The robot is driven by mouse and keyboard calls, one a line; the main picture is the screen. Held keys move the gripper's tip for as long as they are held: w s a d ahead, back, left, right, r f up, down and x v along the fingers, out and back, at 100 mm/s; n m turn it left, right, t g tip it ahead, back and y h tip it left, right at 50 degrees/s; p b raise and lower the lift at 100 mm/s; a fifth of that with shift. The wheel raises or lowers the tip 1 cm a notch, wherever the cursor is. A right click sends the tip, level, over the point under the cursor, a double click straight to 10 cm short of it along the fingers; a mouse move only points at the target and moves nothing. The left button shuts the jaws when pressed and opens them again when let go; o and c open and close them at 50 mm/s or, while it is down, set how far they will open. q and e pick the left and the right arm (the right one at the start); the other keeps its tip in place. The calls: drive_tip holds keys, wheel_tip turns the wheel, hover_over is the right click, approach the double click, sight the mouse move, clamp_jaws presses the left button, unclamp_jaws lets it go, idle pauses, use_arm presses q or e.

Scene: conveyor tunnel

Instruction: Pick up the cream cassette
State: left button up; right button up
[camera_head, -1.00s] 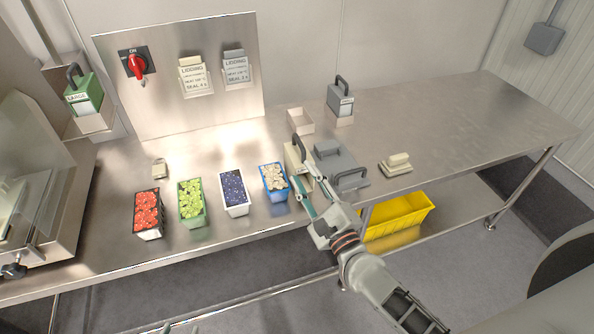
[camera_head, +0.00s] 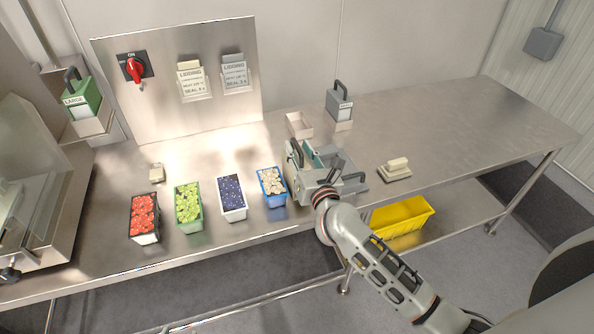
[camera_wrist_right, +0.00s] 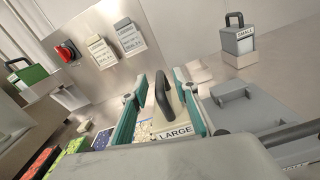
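The cream cassette (camera_head: 289,173) stands on the steel bench just right of the punnets, partly hidden by my right gripper in the head view. In the wrist view, the teal fingers of the right gripper (camera_wrist_right: 161,92) stand apart on either side of the handle, with visible gaps. My left gripper is not in view.
A grey fixture (camera_head: 353,184) sits close right of the cassette. Punnets (camera_head: 233,210) stand to its left. An empty cream holder (camera_head: 299,124) and a grey cassette (camera_head: 339,106) are behind. A cream block (camera_head: 397,165) lies right; the bench's far right is clear.

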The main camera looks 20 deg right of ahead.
drive_tip(key=shift+w, duration=0.95)
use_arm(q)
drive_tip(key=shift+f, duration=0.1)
use_arm(e)
clamp_jaws()
